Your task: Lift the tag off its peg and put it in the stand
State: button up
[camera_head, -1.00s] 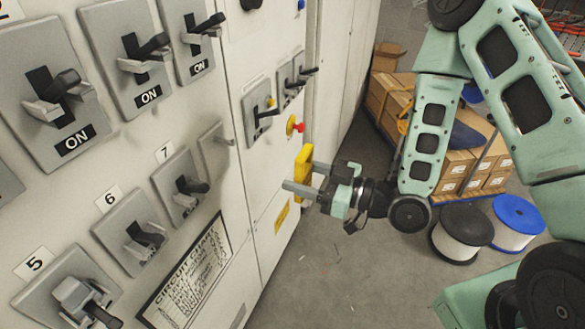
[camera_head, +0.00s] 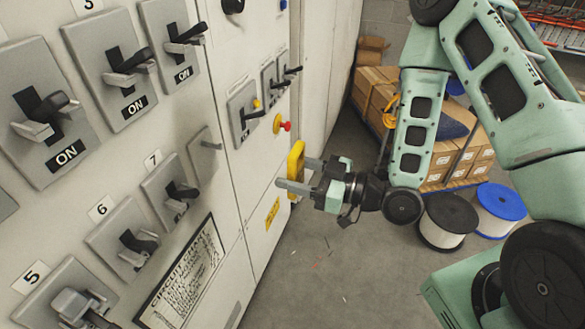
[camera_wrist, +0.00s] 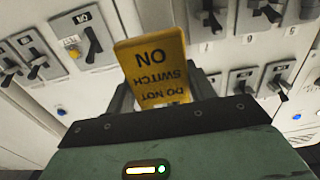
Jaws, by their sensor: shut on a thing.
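The yellow tag (camera_head: 296,170) is between the fingers of my gripper (camera_head: 301,174), held upright in front of the grey cabinet face. In the wrist view the tag (camera_wrist: 152,62) stands up from between the fingers, its black words "DO NOT SWITCH ON" upside down. My gripper is shut on its lower part. A small grey plate with a short peg (camera_head: 208,146) is on the cabinet, left of the tag, with nothing hanging on it. The tag is apart from that peg. I cannot make out a stand in these frames.
The switch cabinet (camera_head: 240,180) fills the left, with protruding switch handles (camera_head: 130,66) and a red button (camera_head: 284,126) near the tag. Boxes on a pallet (camera_head: 460,155) and cable spools (camera_head: 447,221) stand to the right. Floor (camera_head: 320,270) below my gripper is clear.

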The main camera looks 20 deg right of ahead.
aim_at(300, 175)
jog(key=shift+p+v, duration=2.25)
jog(key=shift+v, duration=1.15)
jog(key=shift+a, duration=0.1)
